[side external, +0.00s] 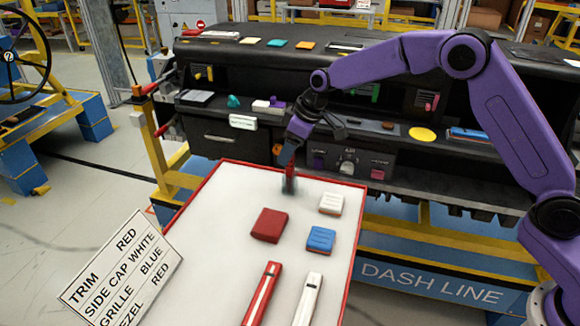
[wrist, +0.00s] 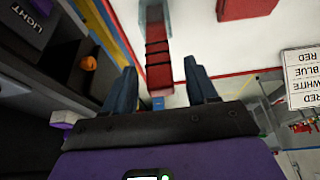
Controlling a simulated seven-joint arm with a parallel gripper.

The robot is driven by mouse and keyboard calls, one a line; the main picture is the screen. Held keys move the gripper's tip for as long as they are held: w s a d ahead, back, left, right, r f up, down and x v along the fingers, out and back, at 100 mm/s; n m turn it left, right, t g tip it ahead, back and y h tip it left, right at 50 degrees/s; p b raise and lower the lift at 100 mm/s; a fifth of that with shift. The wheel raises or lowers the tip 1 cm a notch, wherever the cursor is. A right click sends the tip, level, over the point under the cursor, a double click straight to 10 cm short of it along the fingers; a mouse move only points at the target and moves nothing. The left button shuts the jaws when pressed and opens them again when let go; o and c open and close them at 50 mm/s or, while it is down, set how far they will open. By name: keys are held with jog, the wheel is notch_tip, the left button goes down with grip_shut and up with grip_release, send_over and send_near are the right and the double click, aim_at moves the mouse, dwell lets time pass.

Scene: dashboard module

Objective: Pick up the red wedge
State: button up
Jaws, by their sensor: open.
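The likely red wedge (wrist: 158,62) is a narrow red piece with dark bands, joined to a grey part (wrist: 154,12). In the wrist view it lies between the two open fingers of my gripper (wrist: 160,88), with gaps on both sides. In the side view my gripper (side external: 291,158) points down at the far edge of the white table. The red piece (side external: 291,171) shows there beneath it, above a dark, blurred lower part. Whether the fingers touch it cannot be told from the side view.
The red-rimmed white table (side external: 215,240) holds a red block (side external: 269,225), a white block (side external: 331,203), a blue block (side external: 321,238), a red bar (side external: 261,296) and a white bar (side external: 308,299). The black dashboard (side external: 225,70) stands close behind. A label sign (side external: 122,268) is at left.

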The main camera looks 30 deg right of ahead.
jog(key=shift+x, duration=0.75)
jog(key=shift+c, duration=0.3)
jog(key=c, duration=1)
